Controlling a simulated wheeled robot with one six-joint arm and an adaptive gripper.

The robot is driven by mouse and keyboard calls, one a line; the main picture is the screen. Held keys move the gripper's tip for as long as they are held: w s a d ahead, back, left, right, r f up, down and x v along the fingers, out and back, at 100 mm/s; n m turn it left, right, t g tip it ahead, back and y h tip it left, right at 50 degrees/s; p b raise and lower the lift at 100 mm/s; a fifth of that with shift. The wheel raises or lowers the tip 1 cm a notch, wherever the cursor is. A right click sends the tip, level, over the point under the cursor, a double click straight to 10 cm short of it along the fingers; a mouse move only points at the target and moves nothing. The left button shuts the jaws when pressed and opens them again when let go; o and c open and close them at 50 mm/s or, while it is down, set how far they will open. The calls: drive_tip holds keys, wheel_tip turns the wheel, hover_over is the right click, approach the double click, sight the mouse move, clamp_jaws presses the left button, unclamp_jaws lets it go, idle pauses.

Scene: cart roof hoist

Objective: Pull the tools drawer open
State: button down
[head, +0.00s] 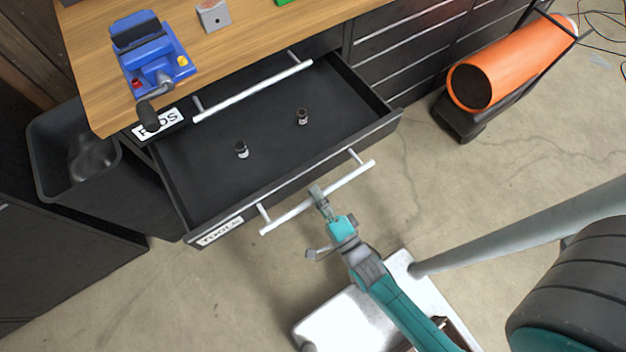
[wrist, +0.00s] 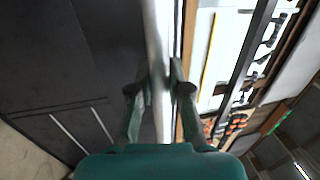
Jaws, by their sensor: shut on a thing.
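The tools drawer (head: 285,178) is black, labelled "TOOLS" (head: 220,231), and stands pulled well out of the bench in the head view. In the wrist view the handle (wrist: 158,40) passes between both fingers (wrist: 159,88).
A wooden bench top (head: 215,50) holds a blue vise (head: 152,58). Another drawer handle (head: 252,91) sits above the open drawer. A dark bin (head: 75,150) stands at left. An orange cylinder heater (head: 510,65) stands at right.

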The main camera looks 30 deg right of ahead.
drive_tip(key=c, duration=1.1)
unclamp_jaws()
drive_tip(key=shift+s, duration=0.1)
drive_tip(key=s+f, duration=0.1)
drive_tip(key=s, duration=0.6)
drive_tip(key=shift+f, duration=0.25)
drive_tip(key=shift+s, duration=0.1)
